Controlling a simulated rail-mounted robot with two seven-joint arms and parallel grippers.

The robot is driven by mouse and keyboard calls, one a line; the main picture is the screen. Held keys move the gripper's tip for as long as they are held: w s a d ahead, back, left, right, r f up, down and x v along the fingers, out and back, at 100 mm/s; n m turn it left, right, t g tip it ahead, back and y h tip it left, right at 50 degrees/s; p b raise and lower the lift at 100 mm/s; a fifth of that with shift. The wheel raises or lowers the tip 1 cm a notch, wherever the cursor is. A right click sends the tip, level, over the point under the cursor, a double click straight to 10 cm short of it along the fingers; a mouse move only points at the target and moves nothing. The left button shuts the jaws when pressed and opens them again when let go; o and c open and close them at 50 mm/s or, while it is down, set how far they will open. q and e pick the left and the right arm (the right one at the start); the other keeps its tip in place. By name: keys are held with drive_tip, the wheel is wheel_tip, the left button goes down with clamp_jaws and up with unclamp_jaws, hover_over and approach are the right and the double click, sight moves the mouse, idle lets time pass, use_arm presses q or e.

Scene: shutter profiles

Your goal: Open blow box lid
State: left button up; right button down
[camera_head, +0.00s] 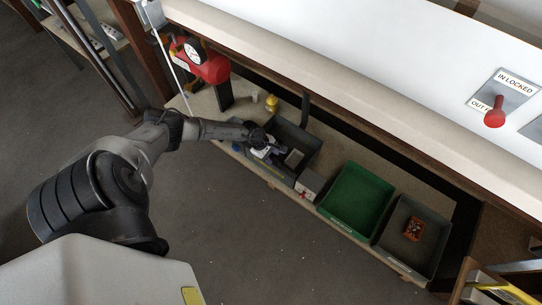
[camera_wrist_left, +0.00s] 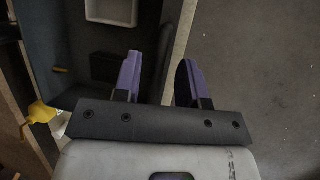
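No thing is clearly marked as the blow box. A dark grey bin (camera_head: 309,139) stands on the low shelf, with a small light grey box (camera_head: 294,158) inside it. My left gripper (camera_head: 270,151) is over the bin's left front part. In the left wrist view my left gripper (camera_wrist_left: 160,82) has its two purple fingers apart, with nothing seen held. The bin's wall (camera_wrist_left: 168,55) shows between and beyond the fingers; I cannot tell whether they touch it. A pale open-topped tray or box (camera_wrist_left: 112,11) shows at the top of that view. My right gripper is out of view.
Right of the bin are a small grey box (camera_head: 310,183), a green bin (camera_head: 358,197) and a grey bin (camera_head: 433,250) holding an orange-red item (camera_head: 414,229). A yellow bottle (camera_head: 272,103) stands behind. A red device (camera_head: 207,65) is at the left. The white worktop (camera_head: 370,70) overhangs behind.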

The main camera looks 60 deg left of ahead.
use_arm(q)
drive_tip(key=shift+c, duration=0.3)
clamp_jaws()
idle(0.3)
